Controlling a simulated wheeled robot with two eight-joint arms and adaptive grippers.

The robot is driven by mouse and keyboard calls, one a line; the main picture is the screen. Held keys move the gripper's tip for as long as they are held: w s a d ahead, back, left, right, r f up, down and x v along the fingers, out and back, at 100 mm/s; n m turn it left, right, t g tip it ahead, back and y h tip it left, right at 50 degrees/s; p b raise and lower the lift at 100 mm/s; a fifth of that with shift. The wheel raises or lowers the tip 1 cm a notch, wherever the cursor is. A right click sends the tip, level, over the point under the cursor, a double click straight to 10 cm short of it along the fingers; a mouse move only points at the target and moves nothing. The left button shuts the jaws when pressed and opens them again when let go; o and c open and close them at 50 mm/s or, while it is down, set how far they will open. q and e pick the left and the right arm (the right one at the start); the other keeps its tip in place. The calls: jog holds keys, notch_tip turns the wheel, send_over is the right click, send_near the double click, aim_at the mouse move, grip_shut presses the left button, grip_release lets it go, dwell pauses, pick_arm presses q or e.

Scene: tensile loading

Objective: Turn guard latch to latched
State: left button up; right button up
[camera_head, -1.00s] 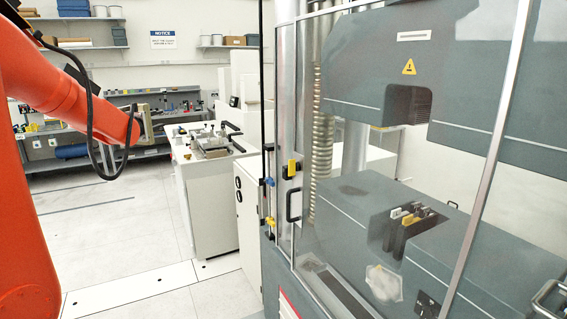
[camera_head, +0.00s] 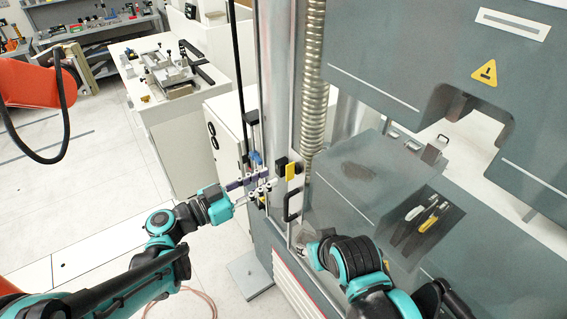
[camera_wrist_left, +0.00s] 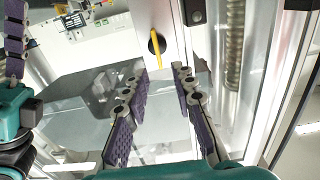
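The guard latch (camera_head: 292,171) is a yellow handle on a black base, on the upright post of the machine guard. In the left wrist view the latch (camera_wrist_left: 154,46) stands upright, just beyond the fingertips and roughly in line with the gap between them. My left gripper (camera_head: 268,184) is close to the left of the latch in the head view. In the wrist view its purple-padded fingers (camera_wrist_left: 158,75) are apart, with nothing between them. My right arm shows at the lower middle of the head view; its gripper cannot be made out clearly.
A black pull handle (camera_head: 292,205) sits just below the latch. The clear guard and grey testing machine (camera_head: 400,60) fill the right side. A white bench (camera_head: 180,120) with a fixture stands behind. An orange robot arm (camera_head: 35,85) is at the left.

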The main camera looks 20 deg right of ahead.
aim_at(292, 171)
pick_arm(q)
jog(key=x, duration=0.6)
jog(key=shift+d, duration=0.25)
grip_shut()
